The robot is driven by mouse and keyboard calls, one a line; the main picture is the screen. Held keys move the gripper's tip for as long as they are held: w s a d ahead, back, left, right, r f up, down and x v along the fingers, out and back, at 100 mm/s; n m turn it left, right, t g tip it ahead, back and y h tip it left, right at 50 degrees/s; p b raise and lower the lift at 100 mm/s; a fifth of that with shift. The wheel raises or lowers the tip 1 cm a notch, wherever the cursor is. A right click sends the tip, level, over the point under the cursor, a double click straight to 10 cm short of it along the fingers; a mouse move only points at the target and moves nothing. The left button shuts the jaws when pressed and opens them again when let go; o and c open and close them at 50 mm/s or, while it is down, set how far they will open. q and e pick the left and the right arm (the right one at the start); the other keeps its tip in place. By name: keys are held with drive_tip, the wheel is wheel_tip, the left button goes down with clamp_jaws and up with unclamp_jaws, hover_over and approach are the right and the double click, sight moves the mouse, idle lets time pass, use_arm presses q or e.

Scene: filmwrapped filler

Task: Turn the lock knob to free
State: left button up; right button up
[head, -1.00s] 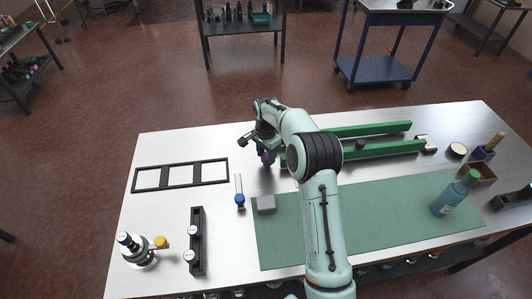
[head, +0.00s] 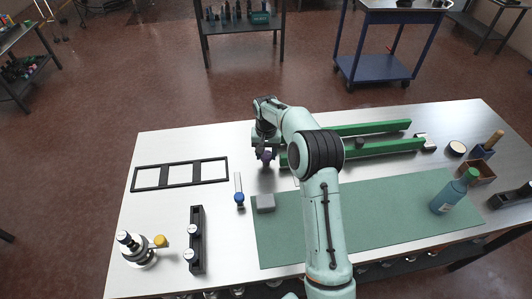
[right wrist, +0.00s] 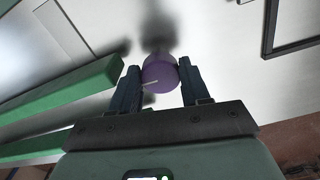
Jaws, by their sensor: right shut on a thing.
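The lock knob (head: 267,160) is a small purple cylinder at the near-left end of the green rails. In the right wrist view the purple knob (right wrist: 160,70) sits between the two dark fingers, with a short white line on its face. My right gripper (head: 265,154) reaches down onto it and is shut on it; the fingers (right wrist: 160,80) touch it on both sides. The gripper hides part of the knob and its mount in the head view. My left gripper is not in view.
Two green rails (head: 385,148) run right from the knob. A black frame (head: 180,174), a blue-ended lever (head: 239,198) and a grey block (head: 265,203) lie nearby. A green mat (head: 390,215) holds a blue bottle (head: 448,198). Bare table lies left of the knob.

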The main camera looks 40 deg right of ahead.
sight(266, 155)
idle(0.6)
drive_tip(key=o, duration=1.1)
drive_tip(key=shift+c, duration=0.2)
wheel_tip(266, 155, up, 13)
drive_tip(key=shift+r, duration=0.2)
